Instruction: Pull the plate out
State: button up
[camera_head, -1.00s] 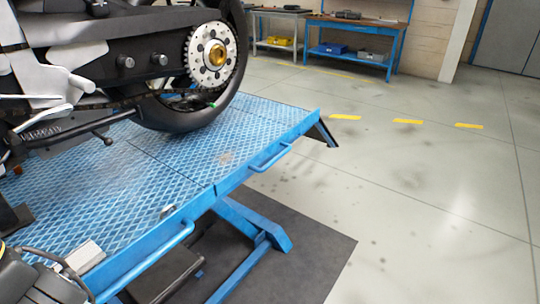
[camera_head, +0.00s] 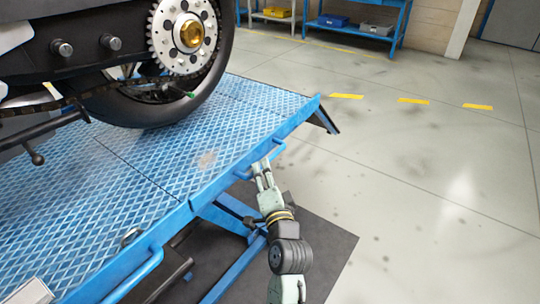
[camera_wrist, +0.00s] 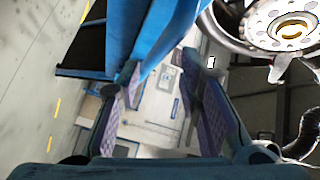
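The plate is most likely part of the blue diamond-tread lift table (camera_head: 150,170); no separate plate edge is clear to me. A blue handle (camera_head: 278,151) sticks out from the table's right edge. My gripper (camera_head: 262,166) is at this handle, its fingertips overlapping it in the head view; I cannot tell whether they touch. In the wrist view my gripper (camera_wrist: 168,72) has its fingers spread apart, with a blue part of the table (camera_wrist: 127,30) reaching in from above. The handle is not clearly told apart there.
A motorcycle's rear wheel (camera_head: 160,105) stands on the table. A second handle (camera_head: 135,277) is nearer on the same edge. A dark mat (camera_head: 330,245) lies below. The grey floor (camera_head: 430,190) to the right is clear. A blue workbench (camera_head: 355,28) stands at the back.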

jog(key=s+d+f+m+t, duration=0.1)
jog(key=s+d+f+m, duration=0.1)
jog(key=s+m, duration=0.35)
jog(key=shift+m+h, duration=0.5)
jog(key=shift+m, duration=0.35)
jog(key=shift+w+a+r+p, duration=0.25)
jog(key=shift+w+p, duration=0.35)
jog(key=shift+w, duration=1.4)
jog(key=shift+w+a+r+p, duration=0.25)
jog(key=shift+w+p, duration=0.35)
jog(key=shift+w, duration=1.4)
jog(key=shift+w+a+r+p, duration=0.25)
jog(key=shift+w+p, duration=0.35)
jog(key=shift+w, duration=1.4)
jog(key=shift+c, duration=0.3)
grip_shut()
jog(key=shift+f, duration=0.1)
